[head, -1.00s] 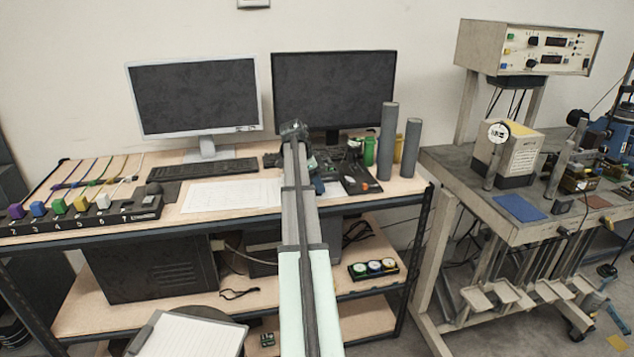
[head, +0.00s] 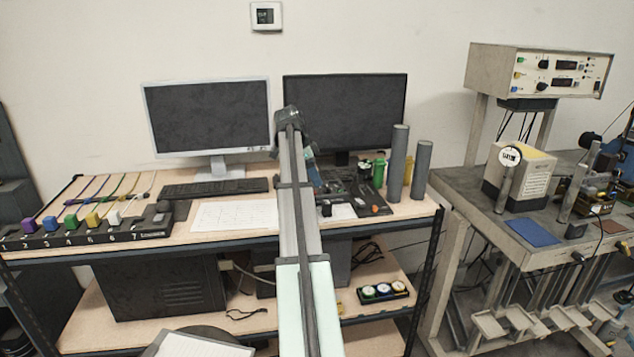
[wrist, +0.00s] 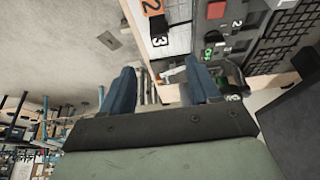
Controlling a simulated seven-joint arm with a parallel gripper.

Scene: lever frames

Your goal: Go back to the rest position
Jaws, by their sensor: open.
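My arm reaches forward over the workbench (head: 60,247) in the head view, with its end raised in front of the dark right monitor (head: 350,112). My gripper shows in the wrist view (wrist: 162,85) as two blue fingers spread apart with nothing between them. In the head view only part of a blue finger shows beside the arm; the rest is hidden. In the wrist view a dark panel (wrist: 262,40) with a red square and a green part lies beyond the fingers, along with orange and black numbered labels (wrist: 155,25). The fingers appear clear of these.
A white-framed monitor (head: 207,117) and keyboard (head: 215,187) stand left. A row of coloured blocks (head: 72,222) is at far left. Two grey cylinders (head: 398,163) stand right of the arm. A second bench (head: 490,215) with instruments is at right. Open air lies above the monitors.

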